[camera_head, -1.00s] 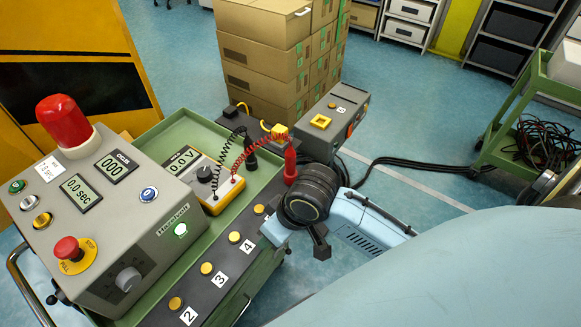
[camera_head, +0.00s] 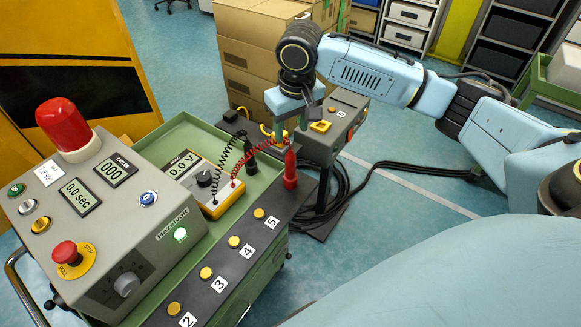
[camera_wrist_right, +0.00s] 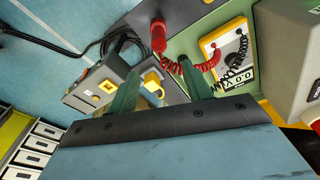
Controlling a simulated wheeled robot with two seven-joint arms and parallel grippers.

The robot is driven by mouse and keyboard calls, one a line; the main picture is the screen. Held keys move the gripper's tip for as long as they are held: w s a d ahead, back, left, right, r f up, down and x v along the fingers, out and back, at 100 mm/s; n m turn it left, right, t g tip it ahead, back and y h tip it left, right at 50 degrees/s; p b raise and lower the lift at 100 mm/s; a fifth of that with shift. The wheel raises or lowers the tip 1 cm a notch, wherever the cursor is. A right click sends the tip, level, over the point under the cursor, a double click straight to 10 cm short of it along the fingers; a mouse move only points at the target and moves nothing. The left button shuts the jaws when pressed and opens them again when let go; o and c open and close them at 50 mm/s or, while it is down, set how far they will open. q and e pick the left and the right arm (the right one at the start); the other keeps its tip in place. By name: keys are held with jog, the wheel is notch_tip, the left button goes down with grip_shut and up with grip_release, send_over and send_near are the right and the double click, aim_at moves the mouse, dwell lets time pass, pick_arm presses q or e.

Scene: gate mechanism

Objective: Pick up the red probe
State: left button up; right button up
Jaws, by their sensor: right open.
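The red probe (camera_head: 290,170) stands upright at the right edge of the green tray, with a coiled red lead running to the yellow multimeter (camera_head: 203,182). The red probe also shows in the wrist view (camera_wrist_right: 158,37), beyond my fingertips and apart from them. The black probe (camera_head: 251,163) stands to its left on a coiled black lead. My right gripper (camera_head: 291,127), with green fingers, is open and empty, above and behind the red probe in the head view. It also shows in the wrist view (camera_wrist_right: 154,52). My left gripper is out of view.
A grey control box (camera_head: 120,225) with a red lamp and buttons fills the left. A dark strip (camera_head: 225,262) with several yellow buttons runs along the tray's edge. A grey unit (camera_head: 335,128) and stacked cardboard boxes (camera_head: 247,50) stand behind. Open floor lies right.

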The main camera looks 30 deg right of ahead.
aim_at(290, 164)
jog(key=shift+w+d+f, duration=0.1)
jog(key=shift+d+f, duration=0.05)
jog(key=shift+f, duration=0.2)
jog(key=f, duration=0.2)
jog(key=f+b, duration=0.1)
jog(key=f, duration=0.3)
jog(key=shift+w+f, duration=0.4)
jog(key=f, duration=0.2)
jog(key=f+b, duration=0.1)
jog(key=f, duration=0.1)
jog(key=shift+s+f, duration=0.2)
jog(key=shift+f, duration=0.15)
jog(key=shift+w+f+b, duration=0.1)
jog(key=shift+f+b, duration=0.2)
jog(key=shift+f, duration=0.2)
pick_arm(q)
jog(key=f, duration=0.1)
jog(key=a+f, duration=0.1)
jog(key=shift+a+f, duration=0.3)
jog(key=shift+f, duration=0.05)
pick_arm(e)
jog(key=shift+r, duration=0.1)
jog(key=c, duration=1.1)
